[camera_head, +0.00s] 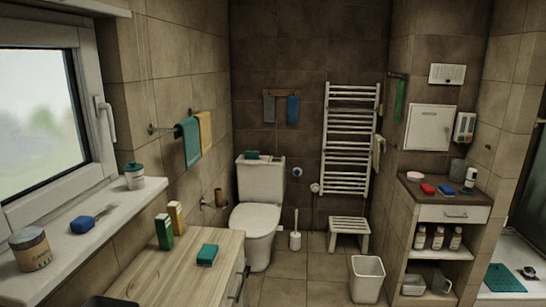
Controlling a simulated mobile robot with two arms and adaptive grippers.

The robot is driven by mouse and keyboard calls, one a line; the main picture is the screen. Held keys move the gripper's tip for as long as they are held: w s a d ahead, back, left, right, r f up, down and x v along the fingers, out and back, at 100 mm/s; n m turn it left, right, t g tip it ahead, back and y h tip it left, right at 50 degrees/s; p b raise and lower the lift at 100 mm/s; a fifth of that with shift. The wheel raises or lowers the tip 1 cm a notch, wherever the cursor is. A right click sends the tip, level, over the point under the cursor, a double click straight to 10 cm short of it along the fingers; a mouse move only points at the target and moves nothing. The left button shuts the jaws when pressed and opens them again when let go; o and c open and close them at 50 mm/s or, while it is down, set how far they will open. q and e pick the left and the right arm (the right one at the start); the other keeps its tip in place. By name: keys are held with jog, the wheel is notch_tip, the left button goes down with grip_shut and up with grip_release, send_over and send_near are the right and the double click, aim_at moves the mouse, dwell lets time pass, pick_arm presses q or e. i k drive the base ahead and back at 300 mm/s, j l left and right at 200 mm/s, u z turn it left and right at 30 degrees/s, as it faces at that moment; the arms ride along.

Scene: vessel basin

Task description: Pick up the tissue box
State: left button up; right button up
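No item is plainly recognizable as the tissue box. A small teal block (208,254) lies on the wooden counter; I cannot tell whether it is a box or a sponge. A white wall-mounted box (447,74) hangs at the upper right, and small teal items (252,155) lie on the toilet tank. Neither of my grippers shows in this view.
The wooden counter (150,272) is mostly clear. Jars and a blue brush (82,224) sit on the windowsill. A toilet (258,220), white stool (349,224), waste bin (367,278) and shelf unit (452,213) stand beyond. Tiled floor (300,265) is open between counter and bin.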

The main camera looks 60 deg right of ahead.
aim_at(251, 155)
jog(key=z, duration=1.7)
jog(key=i+l+z, duration=0.4)
jog(key=i+l, duration=0.4)
jog(key=i, duration=0.35)
jog(key=i+l, duration=0.15)
jog(key=i, duration=0.35)
jog(key=i+l+u, duration=0.1)
jog(key=i, duration=0.35)
jog(key=i+l, duration=0.2)
jog(key=i, duration=0.3)
